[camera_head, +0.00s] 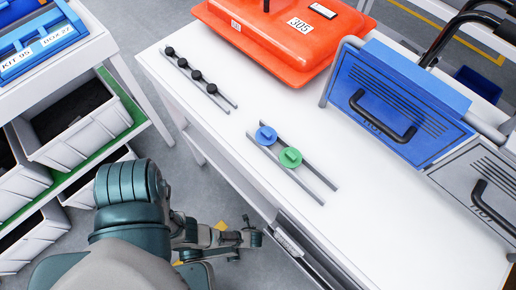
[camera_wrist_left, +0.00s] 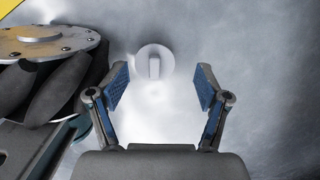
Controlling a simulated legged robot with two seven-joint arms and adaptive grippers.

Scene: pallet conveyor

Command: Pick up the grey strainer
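A pale grey disc with a raised bar-shaped grip, which looks like the grey strainer (camera_wrist_left: 154,64), shows in the left wrist view. It appears to lie on the grey floor, just beyond the fingertips and roughly centred between them. My left gripper (camera_wrist_left: 160,86) is open with nothing between its blue-padded fingers. The gap to the disc cannot be judged exactly. In the head view my left gripper (camera_head: 252,238) hangs low beside the white table's front edge, and the grey disc is not visible there. My right gripper is not in view.
On the white table (camera_head: 400,235), a blue knob (camera_head: 266,135) and a green knob (camera_head: 290,158) sit on rails. Black knobs (camera_head: 196,76), an orange case (camera_head: 265,38) and a blue box (camera_head: 395,105) stand behind. A bin shelf (camera_head: 75,170) is left. A roller wheel (camera_wrist_left: 50,75) borders the gripper.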

